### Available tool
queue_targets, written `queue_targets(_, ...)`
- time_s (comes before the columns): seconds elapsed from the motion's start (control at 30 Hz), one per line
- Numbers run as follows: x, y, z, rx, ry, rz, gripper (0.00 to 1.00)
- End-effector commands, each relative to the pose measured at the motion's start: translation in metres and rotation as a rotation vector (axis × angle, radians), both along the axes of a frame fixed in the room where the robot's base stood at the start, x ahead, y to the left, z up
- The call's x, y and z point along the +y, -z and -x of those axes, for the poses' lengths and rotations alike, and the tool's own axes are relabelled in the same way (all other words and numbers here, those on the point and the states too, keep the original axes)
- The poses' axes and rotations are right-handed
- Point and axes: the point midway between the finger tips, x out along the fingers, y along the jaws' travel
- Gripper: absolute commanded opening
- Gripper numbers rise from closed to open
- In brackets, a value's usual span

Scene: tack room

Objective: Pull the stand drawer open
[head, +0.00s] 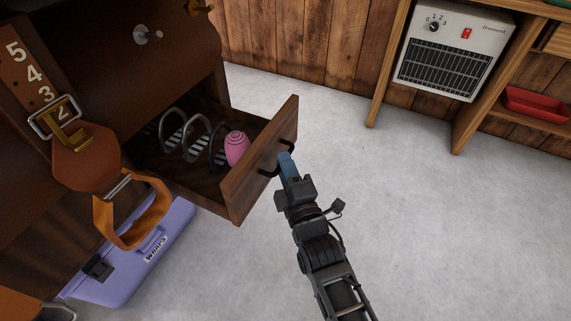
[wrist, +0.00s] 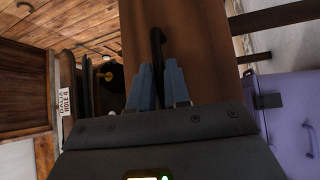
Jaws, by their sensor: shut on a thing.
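The stand drawer (head: 260,165) is pulled out from the dark wooden stand (head: 175,60). Inside it lie several grey metal rings, likely horseshoes (head: 196,138), and a pink ribbed object (head: 237,148). A dark bar handle (head: 287,146) is on the drawer front. My gripper (head: 286,163) is at the handle, with its blue fingers shut on it. In the wrist view the handle (wrist: 157,45) runs between the two fingers of my gripper (wrist: 158,85), against the brown drawer front (wrist: 198,40). The far end of the drawer inside is in shadow.
A purple case (head: 135,250) is on the floor below the drawer. A white heater (head: 455,50) and a red tray (head: 537,104) are at the right. Grey floor (head: 430,220) is clear around my arm.

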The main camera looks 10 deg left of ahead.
Motion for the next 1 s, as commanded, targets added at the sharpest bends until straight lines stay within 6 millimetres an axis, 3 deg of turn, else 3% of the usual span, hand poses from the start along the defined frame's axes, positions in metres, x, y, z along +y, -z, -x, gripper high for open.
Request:
queue_targets(0.4, 0.0005, 0.0017, 0.0006, 0.002, -0.001, 0.002, 0.0)
queue_targets(0.43, 0.0005, 0.0017, 0.0006, 0.002, -0.001, 0.002, 0.18)
queue_targets(0.63, 0.0004, 0.001, 0.0004, 0.002, -0.001, 0.001, 0.37)
queue_targets(1.0, -0.0032, 0.001, 0.0078, 0.001, -0.001, 0.002, 0.38)
